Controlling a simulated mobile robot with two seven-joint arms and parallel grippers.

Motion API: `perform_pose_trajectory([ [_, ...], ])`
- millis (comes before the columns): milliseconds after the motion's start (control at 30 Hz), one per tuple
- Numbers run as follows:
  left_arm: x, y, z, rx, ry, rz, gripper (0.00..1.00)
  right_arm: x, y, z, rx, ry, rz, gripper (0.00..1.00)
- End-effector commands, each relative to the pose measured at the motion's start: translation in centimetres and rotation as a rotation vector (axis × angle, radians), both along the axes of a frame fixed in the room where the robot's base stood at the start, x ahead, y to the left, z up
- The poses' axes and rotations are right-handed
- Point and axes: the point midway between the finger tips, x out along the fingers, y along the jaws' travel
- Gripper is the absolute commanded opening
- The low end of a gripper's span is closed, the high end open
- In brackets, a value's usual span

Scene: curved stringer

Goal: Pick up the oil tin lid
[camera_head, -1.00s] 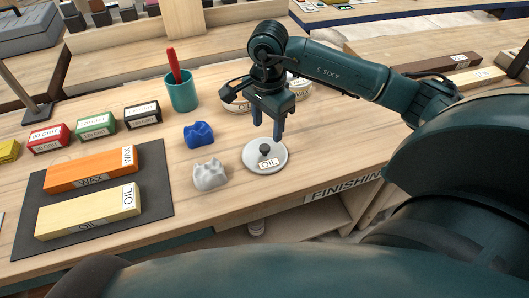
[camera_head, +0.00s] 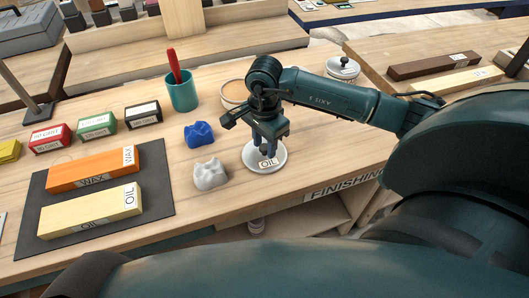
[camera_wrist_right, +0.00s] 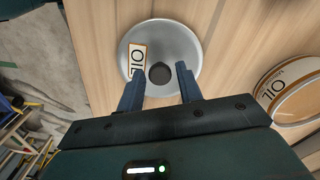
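The oil tin lid is a round pale grey disc (camera_head: 279,163) with a dark knob and a white OIL label, lying flat on the bench near its front edge. In the right wrist view the lid (camera_wrist_right: 183,44) shows almost whole, with the dark knob (camera_wrist_right: 160,74) near its middle. My right gripper (camera_head: 265,154) points down over the lid. Its fingers are apart, one on each side of the knob, in the wrist view (camera_wrist_right: 160,70). I cannot tell whether either finger touches it. The open OIL tin (camera_wrist_right: 293,92) stands beside the lid. My left gripper is not in view.
A teal cup (camera_head: 183,94) with a red-handled tool stands behind. A dark mat (camera_head: 158,190) holds the WAX and OIL blocks. A lidded tin (camera_head: 342,68) stands at the back right.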

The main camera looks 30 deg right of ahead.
Motion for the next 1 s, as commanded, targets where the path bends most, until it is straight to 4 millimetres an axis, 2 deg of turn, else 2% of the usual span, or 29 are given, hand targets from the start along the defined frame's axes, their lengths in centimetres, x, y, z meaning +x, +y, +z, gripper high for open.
perform_pose_trajectory([
  [67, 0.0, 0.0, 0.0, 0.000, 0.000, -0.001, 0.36, 0.0, 0.0, 0.0, 0.000, 0.000, 0.000, 0.29],
  [400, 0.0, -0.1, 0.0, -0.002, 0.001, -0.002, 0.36, 0.0, 0.0, 0.0, 0.000, 0.000, 0.000, 0.02],
  [667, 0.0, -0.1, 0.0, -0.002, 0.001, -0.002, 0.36, 0.1, 0.0, 0.4, 0.000, -0.002, 0.000, 0.02],
  [767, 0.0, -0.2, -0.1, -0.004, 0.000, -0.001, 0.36, 0.1, -0.1, 1.4, -0.001, -0.004, -0.001, 0.02],
  [1000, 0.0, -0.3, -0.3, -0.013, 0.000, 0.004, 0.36, 0.1, 0.0, 6.3, -0.001, -0.006, 0.000, 0.02],
])
